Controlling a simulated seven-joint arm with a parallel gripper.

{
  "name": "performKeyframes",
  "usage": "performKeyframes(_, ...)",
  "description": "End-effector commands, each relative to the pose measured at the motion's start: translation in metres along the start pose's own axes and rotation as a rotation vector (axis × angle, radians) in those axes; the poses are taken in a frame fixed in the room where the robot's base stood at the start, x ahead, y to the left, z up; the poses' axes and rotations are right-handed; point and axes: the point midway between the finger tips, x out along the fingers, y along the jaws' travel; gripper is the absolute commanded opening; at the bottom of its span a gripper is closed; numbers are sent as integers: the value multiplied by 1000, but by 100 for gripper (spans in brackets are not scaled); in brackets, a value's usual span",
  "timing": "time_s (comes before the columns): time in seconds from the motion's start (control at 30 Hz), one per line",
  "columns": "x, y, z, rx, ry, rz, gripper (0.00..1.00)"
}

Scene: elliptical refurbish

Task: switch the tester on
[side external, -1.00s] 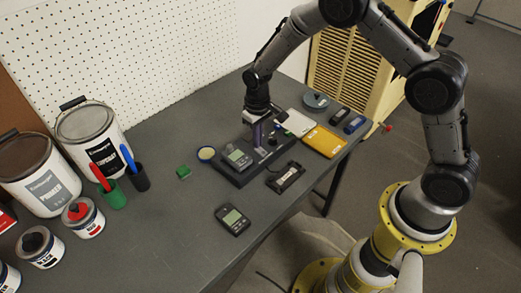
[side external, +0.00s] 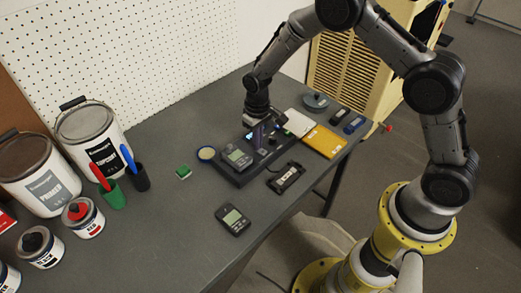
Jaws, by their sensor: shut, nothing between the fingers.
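A dark flat unit (side external: 232,174), which looks like the tester, lies on the table with a grey handheld device with a screen (side external: 237,157) seated at its left part. Small raised parts (side external: 271,141) show on its right part; I cannot make out which is the switch. My gripper (side external: 258,136) is shut and empty, pointing down over the far part of the unit. Its fingertips are small and partly lost against the dark unit, so I cannot tell whether they touch it. A small blue-white bright spot (side external: 249,136) shows beside the fingers.
A second handheld device (side external: 233,220) lies near the front edge. A dark open module (side external: 286,177), a yellow case (side external: 324,141) and a white flat item (side external: 297,122) lie to the right.

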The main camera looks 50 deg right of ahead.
Motion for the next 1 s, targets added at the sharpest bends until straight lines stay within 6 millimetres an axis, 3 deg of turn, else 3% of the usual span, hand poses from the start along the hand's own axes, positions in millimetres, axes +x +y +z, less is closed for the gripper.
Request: performKeyframes(1.0, -68, 0, 0, 0, 0, 0, 0)
